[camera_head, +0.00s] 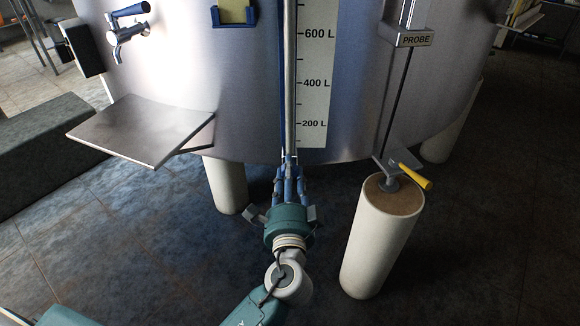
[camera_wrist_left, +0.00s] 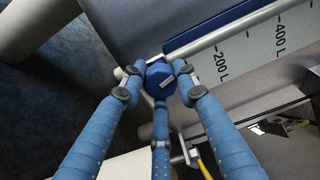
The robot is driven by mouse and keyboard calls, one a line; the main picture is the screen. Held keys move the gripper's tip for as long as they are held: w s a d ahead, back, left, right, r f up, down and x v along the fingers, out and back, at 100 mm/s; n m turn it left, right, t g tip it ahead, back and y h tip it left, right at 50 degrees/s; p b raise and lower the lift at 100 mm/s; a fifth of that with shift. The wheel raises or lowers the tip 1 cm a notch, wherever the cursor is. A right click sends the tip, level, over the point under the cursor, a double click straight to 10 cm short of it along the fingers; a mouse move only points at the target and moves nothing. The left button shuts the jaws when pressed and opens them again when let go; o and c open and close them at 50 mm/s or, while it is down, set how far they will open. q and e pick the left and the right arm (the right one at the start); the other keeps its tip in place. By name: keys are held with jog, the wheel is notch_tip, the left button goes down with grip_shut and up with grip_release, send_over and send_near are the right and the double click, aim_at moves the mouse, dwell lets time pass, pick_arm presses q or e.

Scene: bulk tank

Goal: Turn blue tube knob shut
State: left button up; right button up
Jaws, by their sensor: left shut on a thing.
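The blue knob (camera_wrist_left: 161,78) sits at the lower end of the sight tube (camera_head: 291,90), beside the litre scale on the steel tank. It shows in the left wrist view as a blue round body with a pale bar mark on its face. My left gripper (camera_head: 289,172) comes up from below, and its blue fingers (camera_wrist_left: 158,78) are closed around the knob, one on each side and one below. In the head view the fingers hide the knob. My right gripper is in neither view.
A metal shelf (camera_head: 145,130) juts out at left. A blue-handled tap (camera_head: 128,28) is higher up. Dark floor below is clear.

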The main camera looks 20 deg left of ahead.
pick_arm(q)
jog(key=shift+a+m+p, duration=0.2)
jog(key=shift+m+p, duration=0.7)
jog(key=shift+m, duration=0.3)
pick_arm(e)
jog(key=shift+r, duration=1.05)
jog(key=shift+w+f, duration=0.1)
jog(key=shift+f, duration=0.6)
pick_arm(q)
jog(key=o, duration=1.2)
jog(key=shift+c, duration=0.2)
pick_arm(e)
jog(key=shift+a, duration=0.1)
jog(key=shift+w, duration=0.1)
pick_arm(q)
jog(key=v, duration=1.2)
